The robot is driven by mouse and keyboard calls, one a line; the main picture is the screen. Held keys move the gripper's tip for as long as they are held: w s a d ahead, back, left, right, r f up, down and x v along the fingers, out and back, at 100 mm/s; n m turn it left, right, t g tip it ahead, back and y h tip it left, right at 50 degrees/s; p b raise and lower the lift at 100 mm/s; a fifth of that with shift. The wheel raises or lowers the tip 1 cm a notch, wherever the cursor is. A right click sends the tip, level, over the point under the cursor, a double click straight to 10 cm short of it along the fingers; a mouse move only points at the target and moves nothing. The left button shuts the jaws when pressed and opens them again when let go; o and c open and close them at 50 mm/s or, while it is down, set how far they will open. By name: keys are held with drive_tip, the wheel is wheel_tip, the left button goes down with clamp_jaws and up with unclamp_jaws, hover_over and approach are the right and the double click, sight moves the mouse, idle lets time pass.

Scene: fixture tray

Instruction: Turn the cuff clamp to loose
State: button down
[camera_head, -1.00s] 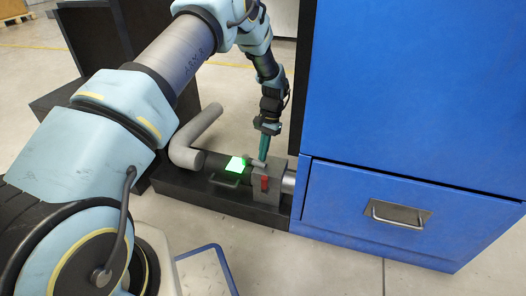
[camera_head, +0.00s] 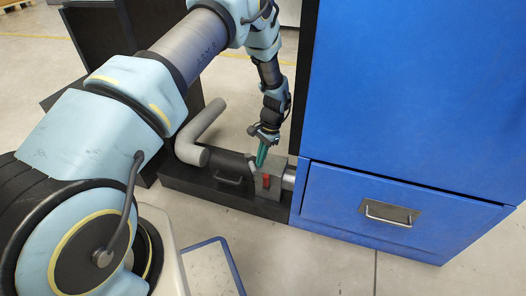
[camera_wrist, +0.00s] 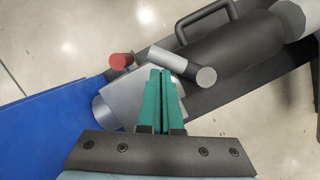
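The cuff clamp is a grey block (camera_head: 262,182) around a pipe, beside the blue cabinet. It also shows in the wrist view (camera_wrist: 120,97), partly hidden by my gripper. A red-ended peg (camera_wrist: 121,61) sticks out of one side; its red part (camera_head: 266,182) faces the body camera. A light grey lever with a round end (camera_wrist: 182,65) lies just ahead of my fingertips. My gripper (camera_wrist: 160,73) has teal fingers side by side with only a thin line between them, and nothing shows between them. Whether the fingertips touch the lever is unclear.
A dark tray (camera_head: 185,183) with a black handle (camera_head: 228,180) carries the thick dark pipe. A bent grey pipe (camera_head: 205,125) rises at its left end. The blue cabinet (camera_head: 415,90), with a drawer (camera_head: 340,198), stands close on the right. Floor in front is clear.

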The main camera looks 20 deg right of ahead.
sight(251, 168)
drive_tip(key=a+m+p, duration=0.1)
drive_tip(key=m, duration=0.1)
drive_tip(key=a+m+t+p, duration=0.1)
drive_tip(key=m, duration=0.1)
drive_tip(key=shift+s+r+p, duration=0.15)
drive_tip(key=shift+s+p, duration=0.15)
drive_tip(key=shift+s, duration=0.1)
drive_tip(key=m, duration=0.2)
drive_tip(key=a+m+t+p, duration=0.1)
drive_tip(key=m, duration=0.1)
drive_tip(key=shift+w+a+f+m+t+h+p, duration=0.1)
drive_tip(key=shift+a+m+t+h+p, duration=0.2)
drive_tip(key=shift+m, duration=0.65)
drive_tip(key=shift+w+a+f+m+t+h+p, duration=0.1)
drive_tip(key=shift+a+m+t+p, duration=0.2)
drive_tip(key=shift+m, duration=0.65)
drive_tip(key=shift+d, duration=0.2)
